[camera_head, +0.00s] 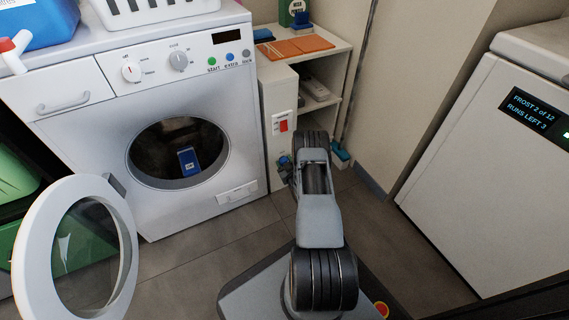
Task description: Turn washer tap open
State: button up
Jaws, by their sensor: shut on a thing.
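My gripper (285,171) shows only in part, at the left of my arm's forward link, low in front of the narrow white panel right of the washer. It is shut on a small blue part (284,160), which looks like the handle of the washer tap. The link hides most of the gripper and the tap's body, so the handle's angle cannot be told. The white washing machine (185,90) stands at the left. Its round door (126,235) hangs wide open, and a blue box-like item (188,161) shows in the drum opening.
A white freezer (480,150) with a display stands at the right. Grey floor (205,265) is clear between the open door and my base.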

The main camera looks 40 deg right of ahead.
jog(key=m, duration=0.5)
jog(key=shift+s+d+g+y, duration=0.1)
jog(key=shift+d+g+y, duration=0.1)
jog(key=shift+g+y, duration=0.1)
jog(key=shift+f+m+y, duration=0.15)
jog(key=shift+m+y, duration=0.25)
jog(key=shift+m, duration=1.5)
jog(key=o, duration=0.7)
jog(key=shift+o, duration=1.1)
